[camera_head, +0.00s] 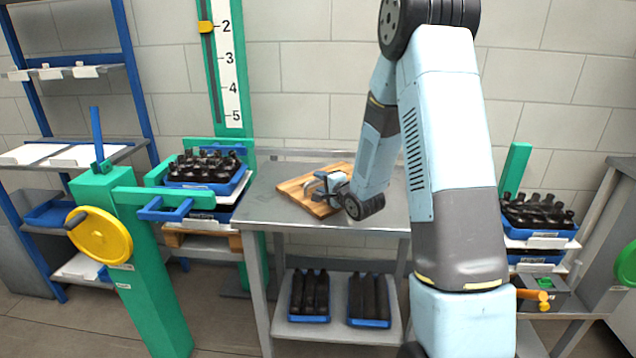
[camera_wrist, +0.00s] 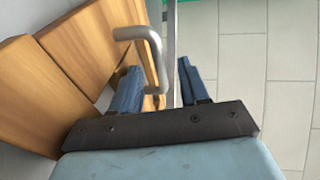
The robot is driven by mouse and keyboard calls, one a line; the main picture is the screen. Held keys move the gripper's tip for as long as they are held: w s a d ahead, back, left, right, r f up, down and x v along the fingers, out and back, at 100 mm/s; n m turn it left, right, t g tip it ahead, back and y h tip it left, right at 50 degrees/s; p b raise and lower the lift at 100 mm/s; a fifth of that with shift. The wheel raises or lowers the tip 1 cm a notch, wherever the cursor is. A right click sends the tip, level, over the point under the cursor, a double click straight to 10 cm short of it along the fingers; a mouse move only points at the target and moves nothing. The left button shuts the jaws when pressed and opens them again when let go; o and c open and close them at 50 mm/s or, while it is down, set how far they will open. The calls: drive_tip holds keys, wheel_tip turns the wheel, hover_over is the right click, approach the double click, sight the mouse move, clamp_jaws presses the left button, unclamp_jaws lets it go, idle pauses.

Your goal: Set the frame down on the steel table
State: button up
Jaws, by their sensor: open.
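The frame, a set of wooden slats (camera_head: 296,187) with a bent grey metal handle, lies on the steel table (camera_head: 268,205). In the wrist view its slats (camera_wrist: 45,85) fill the left side, and the handle (camera_wrist: 152,48) rises at the middle. My gripper (camera_head: 322,186) is low over the frame's right part. In the wrist view my gripper (camera_wrist: 160,82) is open, with its two blue fingers apart and the handle between them. A clear gap shows beside the right finger. The handle's lower end is partly hidden, and my arm covers part of the table's right side.
Blue crates of dark bottles stand left (camera_head: 205,170) and right (camera_head: 540,215) of the table. Two more blue trays sit on its lower shelf (camera_head: 330,328). A green post with a yellow wheel (camera_head: 100,235) stands at front left. The table's front is bare.

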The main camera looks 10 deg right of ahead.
drive_tip(key=v, duration=0.8)
drive_tip(key=shift+s+d, duration=0.15)
drive_tip(key=shift+s, duration=0.1)
drive_tip(key=s+d+r+n+g+h, duration=0.35)
drive_tip(key=s+r+n+h, duration=0.3)
drive_tip(key=s+r, duration=0.55)
drive_tip(key=s+a+r+n+g+y, duration=0.1)
drive_tip(key=s+a+r+n+g, duration=0.1)
drive_tip(key=s, duration=0.8)
drive_tip(key=s+a+r+n+g, duration=0.2)
drive_tip(key=s+r+n+g, duration=0.2)
drive_tip(key=s, duration=0.7)
drive_tip(key=shift+r+n+y, duration=0.35)
drive_tip(key=shift+r+n, duration=0.3)
drive_tip(key=shift+r, duration=0.05)
drive_tip(key=shift+s, duration=0.1)
